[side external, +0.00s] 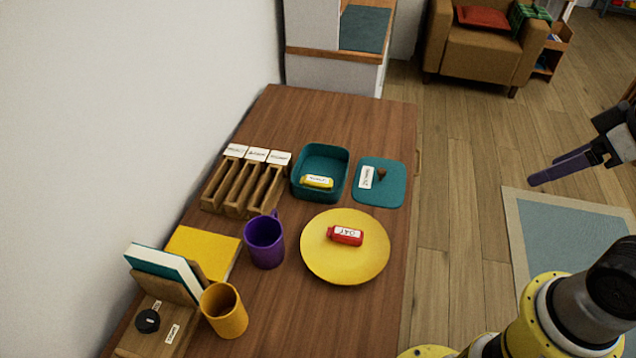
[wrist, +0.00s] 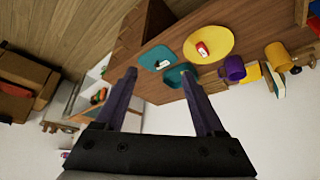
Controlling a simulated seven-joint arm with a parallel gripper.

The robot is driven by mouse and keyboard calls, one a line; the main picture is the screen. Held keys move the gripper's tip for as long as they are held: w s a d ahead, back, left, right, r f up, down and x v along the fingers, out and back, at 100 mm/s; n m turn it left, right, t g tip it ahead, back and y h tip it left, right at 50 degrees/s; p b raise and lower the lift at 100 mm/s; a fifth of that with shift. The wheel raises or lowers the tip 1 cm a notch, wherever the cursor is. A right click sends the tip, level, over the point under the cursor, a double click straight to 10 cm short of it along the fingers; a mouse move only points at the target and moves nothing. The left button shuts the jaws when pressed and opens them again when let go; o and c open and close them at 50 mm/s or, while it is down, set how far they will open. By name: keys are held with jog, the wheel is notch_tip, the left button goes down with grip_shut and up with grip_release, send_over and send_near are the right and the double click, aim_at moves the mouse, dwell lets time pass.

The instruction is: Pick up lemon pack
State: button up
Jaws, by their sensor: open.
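A small yellow pack (side external: 317,182) with a white label, which looks like the lemon pack, lies in an open teal box (side external: 324,155) on the wooden table; its lettering is too small to read surely. My gripper (side external: 535,179) is in the air right of the table, well apart from the pack. In the wrist view my gripper (wrist: 158,73) shows two dark purple fingers spread apart with nothing between them. The teal box (wrist: 178,76) is partly behind the right finger there, and the yellow pack cannot be made out.
A teal lid (side external: 387,190) lies right of the box. A red pack (side external: 345,236) lies on a yellow plate (side external: 318,262) in front. A wooden slotted rack (side external: 239,187), purple mug (side external: 264,241), yellow mug (side external: 224,311) and book holder (side external: 160,290) stand left. The table's far end is clear.

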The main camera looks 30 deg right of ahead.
jog(key=shift+c, duration=1.1)
